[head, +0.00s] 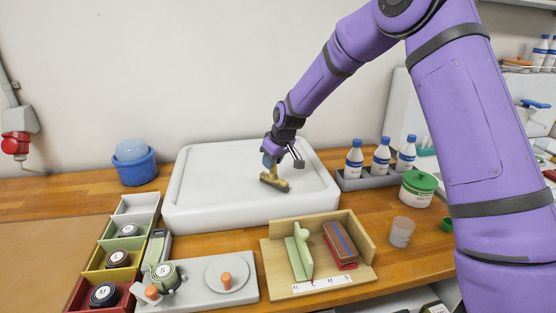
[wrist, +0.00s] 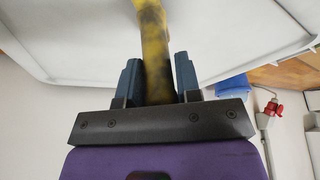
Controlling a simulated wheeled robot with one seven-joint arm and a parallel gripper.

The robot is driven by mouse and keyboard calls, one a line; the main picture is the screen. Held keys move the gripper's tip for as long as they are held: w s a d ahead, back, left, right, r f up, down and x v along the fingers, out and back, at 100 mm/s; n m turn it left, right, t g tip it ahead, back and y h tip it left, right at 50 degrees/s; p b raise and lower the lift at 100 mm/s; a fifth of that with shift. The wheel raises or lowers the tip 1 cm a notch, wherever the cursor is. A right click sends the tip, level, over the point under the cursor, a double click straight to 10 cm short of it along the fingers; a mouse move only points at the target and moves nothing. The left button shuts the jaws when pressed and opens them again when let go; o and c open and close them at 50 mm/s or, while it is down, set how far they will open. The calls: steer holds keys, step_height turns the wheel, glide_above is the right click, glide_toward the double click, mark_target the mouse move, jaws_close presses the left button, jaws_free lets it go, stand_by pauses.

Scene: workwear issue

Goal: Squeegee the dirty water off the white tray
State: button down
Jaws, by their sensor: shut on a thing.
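The white tray (head: 215,185) lies on the wooden counter against the wall, with a raised rim. It fills the upper part of the wrist view (wrist: 80,45). A yellow squeegee with dark smudges (head: 276,180) is over the right half of the tray, its head low at the tray surface; I cannot tell whether it touches. My gripper (head: 271,162) is shut on the squeegee's yellow handle (wrist: 154,50), which sits between the two blue fingers in the wrist view (wrist: 157,80). No dirty water shows clearly on the visible tray surface.
A blue bucket (head: 136,170) stands left of the tray. Bottles in a grey rack (head: 370,182) and a green-lidded tub (head: 417,190) stand to the right. In front are coloured bins (head: 110,262), a grey board (head: 205,282) and a wooden holder (head: 268,262). A clear cup (head: 401,233) stands front right.

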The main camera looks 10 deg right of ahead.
steer(key=shift+s+a, duration=0.7)
steer(key=shift+a, duration=2.65)
steer(key=d, duration=1.7)
steer(key=shift+s, duration=0.1)
steer(key=shift+r, duration=0.15)
step_height(320, 180, up, 6)
stand_by(0.3)
steer(key=shift+a+r, duration=0.1)
